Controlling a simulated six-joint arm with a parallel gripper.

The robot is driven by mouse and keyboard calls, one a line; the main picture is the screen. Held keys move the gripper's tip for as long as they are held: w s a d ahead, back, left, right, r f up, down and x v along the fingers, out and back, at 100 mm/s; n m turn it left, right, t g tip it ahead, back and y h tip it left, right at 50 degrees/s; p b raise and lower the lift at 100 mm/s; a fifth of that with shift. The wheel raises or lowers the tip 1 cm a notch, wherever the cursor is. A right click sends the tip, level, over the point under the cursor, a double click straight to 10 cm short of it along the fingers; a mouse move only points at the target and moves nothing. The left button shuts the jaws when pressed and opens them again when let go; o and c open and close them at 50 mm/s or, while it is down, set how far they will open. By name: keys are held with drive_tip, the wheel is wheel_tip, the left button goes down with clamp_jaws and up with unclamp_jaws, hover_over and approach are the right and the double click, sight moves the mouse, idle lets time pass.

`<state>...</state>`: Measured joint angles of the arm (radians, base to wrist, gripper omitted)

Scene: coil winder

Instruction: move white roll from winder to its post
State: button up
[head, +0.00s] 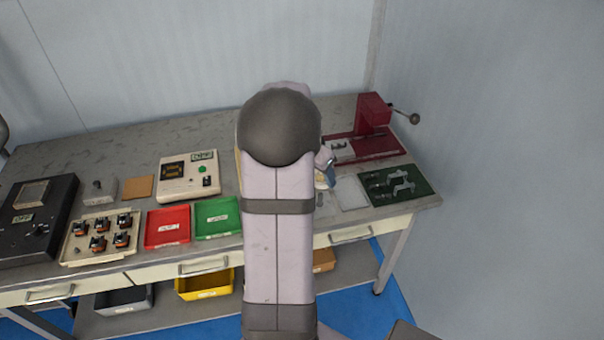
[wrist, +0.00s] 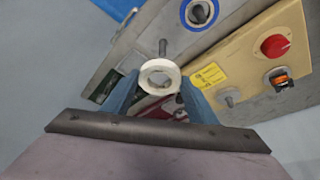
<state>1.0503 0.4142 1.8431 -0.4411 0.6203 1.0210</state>
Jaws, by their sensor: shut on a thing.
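There my arm hides most of my gripper and the roll.
A blue roll (wrist: 190,14) sits near the post. A tan box (wrist: 245,62) with a red knob is close on the right in the wrist view. A green mat (head: 397,186) with metal parts lies in front of the winder. Red (head: 167,226) and green (head: 216,216) trays lie left of my arm.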

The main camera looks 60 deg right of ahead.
drive_tip(key=shift+f, duration=0.2)
drive_tip(key=shift+f+b, duration=1.75)
drive_tip(key=shift+f, duration=0.6)
drive_tip(key=shift+f+b, duration=0.35)
drive_tip(key=shift+f+b, duration=0.3)
drive_tip(key=shift+f, duration=0.05)
drive_tip(key=shift+f+b, duration=2.15)
drive_tip(key=shift+f, duration=0.05)
drive_tip(key=o, duration=1.1)
drive_tip(key=shift+r, duration=0.1)
